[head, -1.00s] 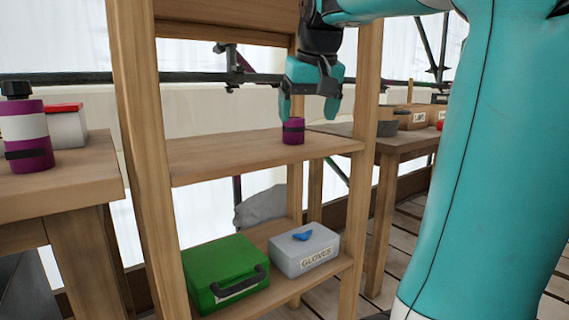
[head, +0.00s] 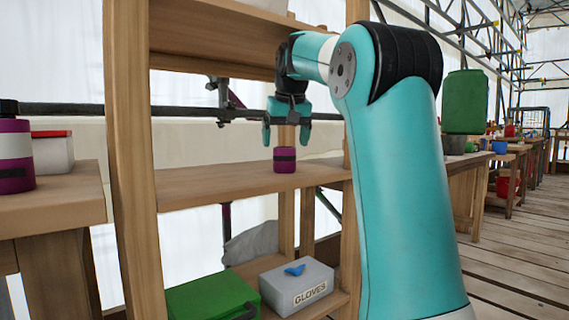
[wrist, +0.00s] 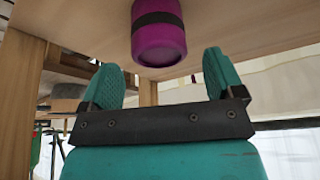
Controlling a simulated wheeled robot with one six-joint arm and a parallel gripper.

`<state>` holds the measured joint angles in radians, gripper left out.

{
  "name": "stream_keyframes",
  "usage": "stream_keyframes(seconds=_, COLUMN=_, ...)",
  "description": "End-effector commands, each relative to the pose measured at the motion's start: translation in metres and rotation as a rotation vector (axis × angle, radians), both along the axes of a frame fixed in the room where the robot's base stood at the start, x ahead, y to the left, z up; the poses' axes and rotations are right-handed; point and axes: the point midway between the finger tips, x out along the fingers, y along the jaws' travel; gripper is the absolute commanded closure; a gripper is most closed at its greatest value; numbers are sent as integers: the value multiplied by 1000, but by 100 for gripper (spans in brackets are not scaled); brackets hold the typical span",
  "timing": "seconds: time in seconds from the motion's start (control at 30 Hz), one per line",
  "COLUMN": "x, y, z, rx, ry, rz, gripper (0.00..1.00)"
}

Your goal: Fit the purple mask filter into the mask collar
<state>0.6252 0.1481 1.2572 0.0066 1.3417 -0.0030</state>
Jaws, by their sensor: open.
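The purple mask filter (head: 284,167), a short cylinder with a black band, stands upright on the middle wooden shelf (head: 215,184). My gripper (head: 287,146) is open and empty in the head view, fingers pointing down just above the filter. In the wrist view the filter (wrist: 160,42) shows at the top, apart from both fingertips (wrist: 158,65). I cannot make out a mask collar for certain. A larger purple and white cylinder (head: 15,145) stands on the left bench, cut off by the picture edge.
Wooden shelf posts (head: 130,130) flank the shelf, and an upper board (head: 215,38) is above it. A green case (head: 205,300) and a grey gloves box (head: 300,286) are on the lower shelf. The middle shelf left of the filter is clear.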

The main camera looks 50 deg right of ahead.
Motion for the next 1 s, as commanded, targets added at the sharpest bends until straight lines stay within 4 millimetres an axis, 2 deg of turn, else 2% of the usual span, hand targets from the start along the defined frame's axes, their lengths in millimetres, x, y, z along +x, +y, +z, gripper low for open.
stream_keyframes(seconds=0.03, x=2, y=-1, z=-15, rx=2, ry=3, rz=0, gripper=13)
stream_keyframes(seconds=0.1, x=4, y=-3, z=-23, rx=2, ry=3, rz=0, gripper=13)
stream_keyframes(seconds=0.43, x=7, y=-4, z=-27, rx=2, ry=1, rz=0, gripper=13)
stream_keyframes(seconds=0.47, x=7, y=-4, z=-27, rx=2, ry=1, rz=0, gripper=17)
stream_keyframes(seconds=0.67, x=7, y=-4, z=-27, rx=2, ry=1, rz=0, gripper=63)
stream_keyframes(seconds=1.0, x=6, y=-4, z=-24, rx=1, ry=0, rz=0, gripper=66)
